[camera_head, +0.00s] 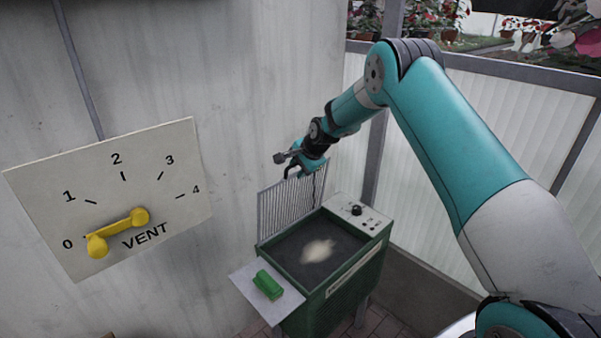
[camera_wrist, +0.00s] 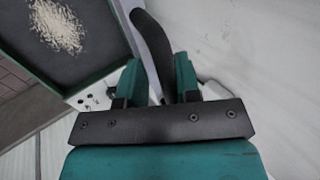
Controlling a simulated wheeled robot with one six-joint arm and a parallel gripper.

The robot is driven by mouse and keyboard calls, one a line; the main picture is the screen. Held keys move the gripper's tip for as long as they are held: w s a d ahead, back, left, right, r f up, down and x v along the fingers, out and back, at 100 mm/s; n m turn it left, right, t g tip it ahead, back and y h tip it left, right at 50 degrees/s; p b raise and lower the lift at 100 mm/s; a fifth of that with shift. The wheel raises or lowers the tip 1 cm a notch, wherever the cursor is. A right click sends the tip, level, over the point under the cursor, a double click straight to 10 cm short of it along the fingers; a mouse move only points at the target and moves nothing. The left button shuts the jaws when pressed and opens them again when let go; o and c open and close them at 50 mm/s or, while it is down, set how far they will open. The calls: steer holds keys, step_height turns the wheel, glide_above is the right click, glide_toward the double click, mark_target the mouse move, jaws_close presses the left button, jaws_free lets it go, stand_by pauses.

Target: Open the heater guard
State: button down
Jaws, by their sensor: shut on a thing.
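The green heater (camera_head: 335,270) stands by the wall in the head view, its dark top bared with a pale patch in the middle. The heater guard (camera_head: 285,208), a pale barred grille, stands upright along the heater's far left edge. My gripper (camera_head: 304,172) is just above the guard's upper right part. In the wrist view my gripper (camera_wrist: 158,82) is shut on a black curved handle (camera_wrist: 152,42) between its green fingers. The join between handle and guard is hard to see. The heater's dark top with pale grains (camera_wrist: 58,27) shows at upper left there.
A green block (camera_head: 268,285) lies on a white side shelf (camera_head: 245,280) at the heater's left. A control panel with a black knob (camera_head: 356,210) is on the heater's back right. A VENT dial board with a yellow lever (camera_head: 118,232) hangs on the left wall.

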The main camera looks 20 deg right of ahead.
steer(key=shift+w+a+r, duration=0.1)
steer(key=shift+w+r, duration=0.1)
steer(key=c, duration=1.2)
jaws_free()
steer(key=shift+o, duration=0.2)
steer(key=shift+f, duration=0.1)
steer(key=shift+s, duration=0.15)
steer(key=b+v, duration=0.3)
steer(key=v, duration=1.4)
